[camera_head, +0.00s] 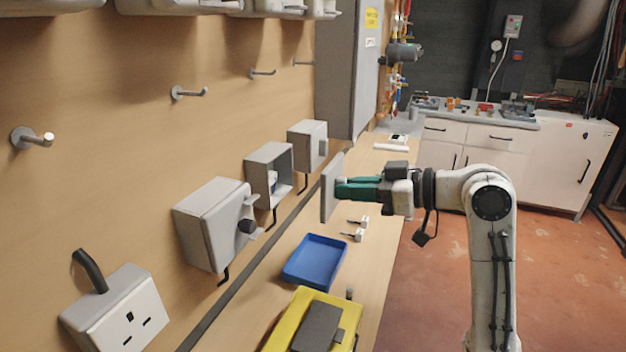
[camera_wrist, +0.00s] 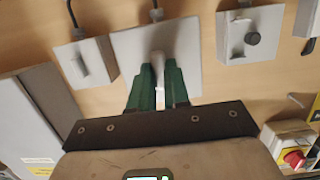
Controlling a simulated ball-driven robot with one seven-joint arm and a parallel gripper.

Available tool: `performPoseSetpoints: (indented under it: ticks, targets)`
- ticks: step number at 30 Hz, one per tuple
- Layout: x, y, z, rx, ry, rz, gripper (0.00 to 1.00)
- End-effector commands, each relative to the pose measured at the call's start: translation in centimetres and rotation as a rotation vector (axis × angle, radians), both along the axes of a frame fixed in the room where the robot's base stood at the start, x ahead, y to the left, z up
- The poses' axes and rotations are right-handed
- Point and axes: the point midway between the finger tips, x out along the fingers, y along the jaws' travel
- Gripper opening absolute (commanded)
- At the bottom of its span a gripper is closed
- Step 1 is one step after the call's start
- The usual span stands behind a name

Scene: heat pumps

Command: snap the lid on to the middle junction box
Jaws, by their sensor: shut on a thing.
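The middle junction box (camera_head: 253,184) is a grey box on the wooden wall, its open front facing the bench side. A small part shows inside it. My gripper (camera_head: 342,188) has green fingers shut on the grip of a flat, square grey lid (camera_head: 331,190). The lid is upright, out from the wall and to the right of the open box, with a gap between them. In the wrist view the lid (camera_wrist: 183,45) is in front of the fingertips (camera_wrist: 158,68) and hides the middle box.
A closed box with a black knob (camera_head: 210,222) is nearer; another closed box (camera_head: 306,146) is farther along, before a tall grey cabinet (camera_head: 338,65). The bench holds a blue tray (camera_head: 314,262), a yellow case (camera_head: 283,322) and small white-ended parts (camera_head: 357,235).

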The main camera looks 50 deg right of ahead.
Motion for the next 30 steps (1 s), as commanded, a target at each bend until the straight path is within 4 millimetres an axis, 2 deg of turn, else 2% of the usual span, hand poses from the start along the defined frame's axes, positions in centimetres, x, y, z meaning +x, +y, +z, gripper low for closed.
performPoseSetpoints:
  ticks: [8,30]
  targets:
    - [0.8,0.3,0.0,0.003,-0.007,0.002,0.00]
    - [6.5,2.4,0.0,0.003,-0.007,0.001,0.00]
